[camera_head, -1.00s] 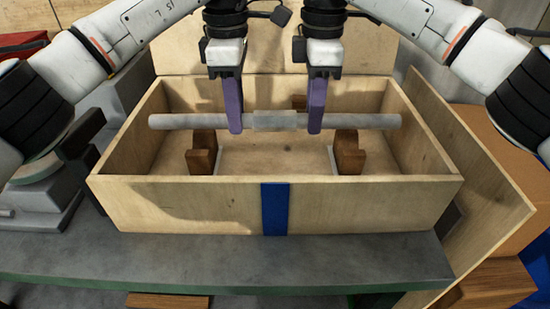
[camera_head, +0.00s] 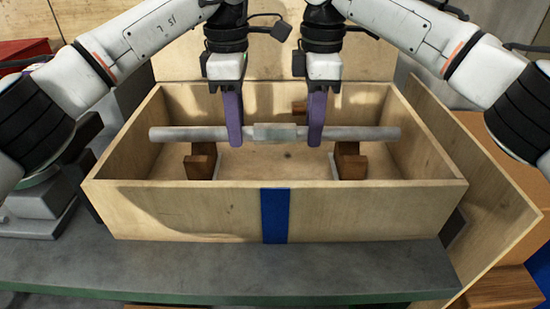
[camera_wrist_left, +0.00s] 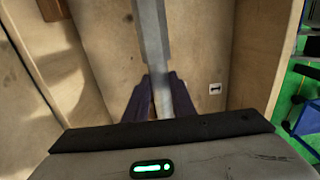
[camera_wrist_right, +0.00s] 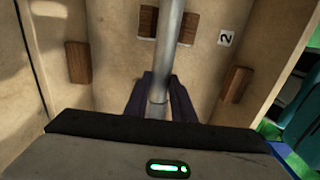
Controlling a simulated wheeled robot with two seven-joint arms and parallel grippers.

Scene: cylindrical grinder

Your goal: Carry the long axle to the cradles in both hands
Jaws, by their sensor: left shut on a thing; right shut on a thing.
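The long grey axle (camera_head: 365,133), thicker in its middle, lies level across the wooden box. My left gripper (camera_head: 234,138) is shut on it just left of the thick middle, and my right gripper (camera_head: 315,138) is shut on it just right of it. The brown left cradle (camera_head: 200,163) and right cradle (camera_head: 349,164) stand on the box floor. The axle crosses over both cradle tops in the head view; whether it touches them I cannot tell. In the right wrist view a cradle (camera_wrist_right: 147,22) shows on both sides of the axle (camera_wrist_right: 168,50).
The wooden box (camera_head: 180,212) has a blue strip (camera_head: 274,215) on its front and stands on a grey bench (camera_head: 300,268). Its walls surround the axle. Small wooden blocks (camera_wrist_right: 77,62) are also in the box. A wooden panel (camera_head: 495,215) leans at the right.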

